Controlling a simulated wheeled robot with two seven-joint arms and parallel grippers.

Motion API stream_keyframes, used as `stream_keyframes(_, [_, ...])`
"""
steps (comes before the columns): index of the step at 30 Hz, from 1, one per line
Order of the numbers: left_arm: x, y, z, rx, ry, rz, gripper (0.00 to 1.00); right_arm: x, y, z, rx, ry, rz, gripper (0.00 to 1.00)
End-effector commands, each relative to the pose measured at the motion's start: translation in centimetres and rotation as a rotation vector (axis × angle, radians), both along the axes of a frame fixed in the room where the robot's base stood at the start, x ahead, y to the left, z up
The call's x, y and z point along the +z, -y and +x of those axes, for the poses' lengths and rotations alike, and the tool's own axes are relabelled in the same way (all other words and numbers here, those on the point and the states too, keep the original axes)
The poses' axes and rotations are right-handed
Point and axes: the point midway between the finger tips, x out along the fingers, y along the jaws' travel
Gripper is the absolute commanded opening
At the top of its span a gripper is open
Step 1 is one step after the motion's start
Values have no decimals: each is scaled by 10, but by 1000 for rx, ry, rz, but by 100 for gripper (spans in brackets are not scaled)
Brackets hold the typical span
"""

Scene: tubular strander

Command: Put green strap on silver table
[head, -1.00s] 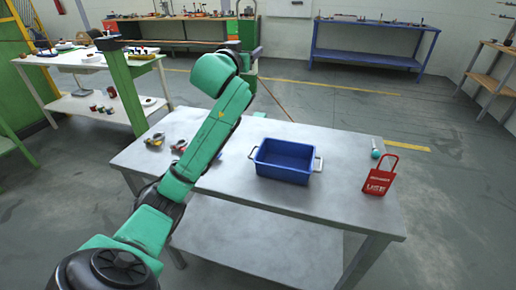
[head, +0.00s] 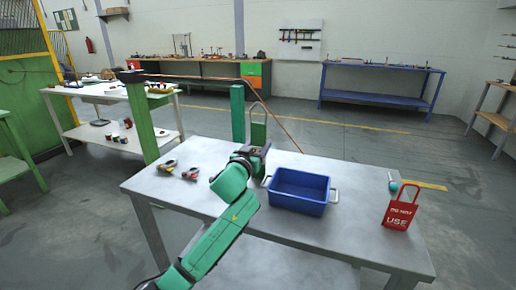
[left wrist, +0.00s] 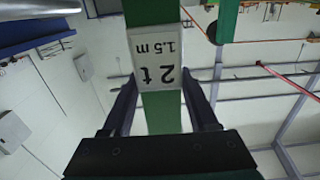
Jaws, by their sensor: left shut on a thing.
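My left gripper (head: 255,160) reaches over the silver table (head: 350,170) and is shut on the green strap (head: 258,132). The strap stands up above the gripper as a narrow loop, left of the blue bin. In the left wrist view the strap (left wrist: 160,112) runs between the two fingers and carries a white label (left wrist: 160,60) reading "2 t 1.5 m" upside down. The far end of the strap is out of that view. The strap appears held above the table's back part. My right gripper is not in view.
A blue bin (head: 299,192) with handles stands on the silver table. A red tag (head: 399,208) and a small teal-ended tool (head: 393,184) are at its right. A green post (head: 237,113) and a taut cable (head: 282,130) are behind.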

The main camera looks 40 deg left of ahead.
Motion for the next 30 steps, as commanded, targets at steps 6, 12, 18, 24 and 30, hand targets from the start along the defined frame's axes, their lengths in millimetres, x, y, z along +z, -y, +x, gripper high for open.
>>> stream_keyframes(6, [0, 0, 0, 0, 3, 1, 0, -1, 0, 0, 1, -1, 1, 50])
stream_keyframes(12, [-2, 0, 0, 0, 0, 0, 90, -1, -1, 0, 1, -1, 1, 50])
stream_keyframes(18, [-1, 0, 0, 0, 0, 0, 90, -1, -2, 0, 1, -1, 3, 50])
stream_keyframes(24, [0, 5, -11, -2, -1, -1, 90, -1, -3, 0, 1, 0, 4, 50])
stream_keyframes(30, [-1, 21, -55, -2, -2, -2, 90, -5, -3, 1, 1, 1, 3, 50])
